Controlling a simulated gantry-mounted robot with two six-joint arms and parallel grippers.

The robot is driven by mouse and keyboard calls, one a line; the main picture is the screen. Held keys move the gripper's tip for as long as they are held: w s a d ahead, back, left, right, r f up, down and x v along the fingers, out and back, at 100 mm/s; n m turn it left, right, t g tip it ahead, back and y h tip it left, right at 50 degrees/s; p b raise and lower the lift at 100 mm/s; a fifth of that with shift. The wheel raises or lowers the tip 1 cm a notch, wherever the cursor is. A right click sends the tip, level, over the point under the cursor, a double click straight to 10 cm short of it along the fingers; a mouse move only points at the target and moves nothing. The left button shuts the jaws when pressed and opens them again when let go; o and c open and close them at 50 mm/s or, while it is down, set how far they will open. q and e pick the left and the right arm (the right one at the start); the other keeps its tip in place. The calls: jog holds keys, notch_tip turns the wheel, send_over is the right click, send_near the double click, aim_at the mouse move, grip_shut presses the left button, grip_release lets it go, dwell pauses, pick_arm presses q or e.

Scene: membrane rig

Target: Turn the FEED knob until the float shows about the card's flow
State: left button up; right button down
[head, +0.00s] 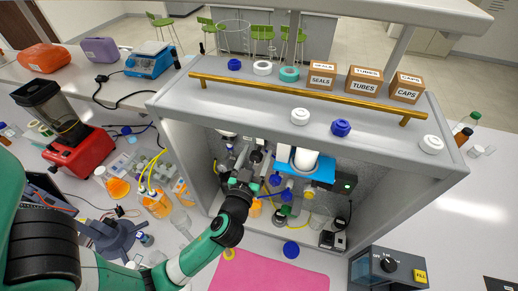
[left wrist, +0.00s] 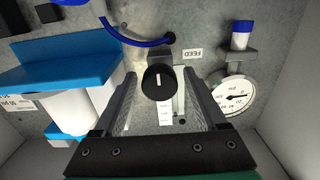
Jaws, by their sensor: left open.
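The FEED knob (left wrist: 158,82) is round and black with a white pointer line that looks about vertical in the left wrist view. A FEED label (left wrist: 192,53) is on the grey panel beside it. A white scale strip (left wrist: 165,116) shows just below the knob, partly hidden; I cannot make out the float or its reading. My left gripper (left wrist: 160,77) is open, with one finger on each side of the knob and visible gaps. In the head view my left gripper (head: 254,162) reaches inside the grey rig (head: 186,160). I cannot identify the flow card. My right gripper is not in view.
A round pressure gauge (left wrist: 234,97) is close to one finger. A blue bracket with a white cylinder (left wrist: 92,108) is on the other side. The rig's top shelf carries a brass bar (head: 300,95).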

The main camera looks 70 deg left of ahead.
pick_arm(q)
jog(key=shift+s, duration=0.1)
grip_shut()
